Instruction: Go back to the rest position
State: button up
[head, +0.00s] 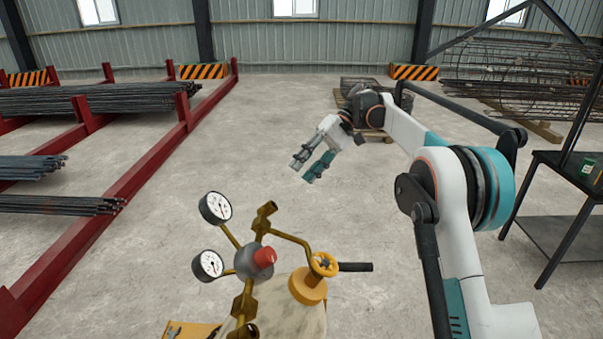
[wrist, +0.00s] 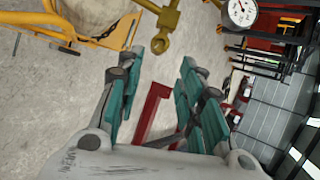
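My gripper (head: 308,170) hangs in mid-air in the head view, at the end of my white and teal arm, above open concrete floor and behind the gas cylinder. The wrist view shows its two teal-padded fingers (wrist: 155,92) spread apart with nothing between them, so it is open and empty. The gas cylinder (head: 300,318) stands in front, with a brass regulator, a red knob (head: 265,257) and a yellow valve wheel (head: 323,264). Two gauges (head: 215,207) sit on its left side. A gauge also shows in the wrist view (wrist: 240,12).
Red racks (head: 150,178) with dark rebar bundles (head: 60,205) stand on the left. Rebar cages (head: 510,70) and a pallet (head: 372,134) lie behind. The central floor (head: 265,130) is clear.

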jog(key=s+d+f+m+t+h+b, duration=0.1)
jog(key=s+d+m+t+h+b, duration=0.1)
jog(key=s+d+t+b, duration=0.5)
jog(key=s+d+f+m+t+h+b, duration=0.1)
jog(key=s+d+f+m+h+b, duration=0.1)
jog(key=s+d, duration=0.6)
jog(key=s+d+f+t+h+b, duration=0.2)
jog(key=s+d+f+t+b, duration=0.1)
jog(key=s+f, duration=0.6)
jog(key=s+d+f+t+h+b, duration=0.2)
jog(key=s+d+f+b, duration=0.2)
jog(key=s+f, duration=0.5)
jog(key=s+d, duration=0.2)
jog(key=s, duration=0.1)
jog(key=shift+s+d+m+t, duration=0.2)
jog(key=shift+s+m+t, duration=0.1)
jog(key=shift+m+t, duration=0.1)
jog(key=shift+a, duration=0.1)
